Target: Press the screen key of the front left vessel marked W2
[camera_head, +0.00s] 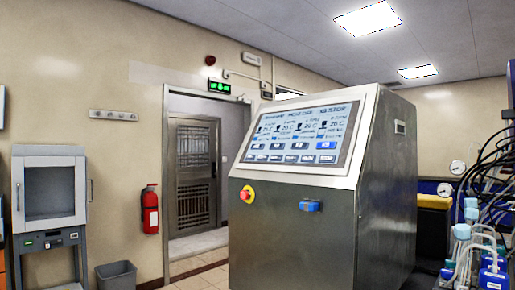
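A touch screen (318,117) is set in the sloped top of a large steel cabinet (290,235) near the middle of the head view. It shows several columns with readings in °C. Below these are rows of small dark blue keys (326,158). The lettering on the keys is too small to read, so I cannot tell which is marked W2. Several vessel tops with blue and white fittings (462,232) show at the right edge, partly cut off. I cannot tell which is the front left vessel. Neither gripper shows.
A red and yellow stop button (247,194) and a blue part (310,205) sit on the cabinet front. Dark cables (490,160) hang at the right. A fire extinguisher (150,209), a grey bin (116,275) and a grey cabinet (50,190) stand at the left.

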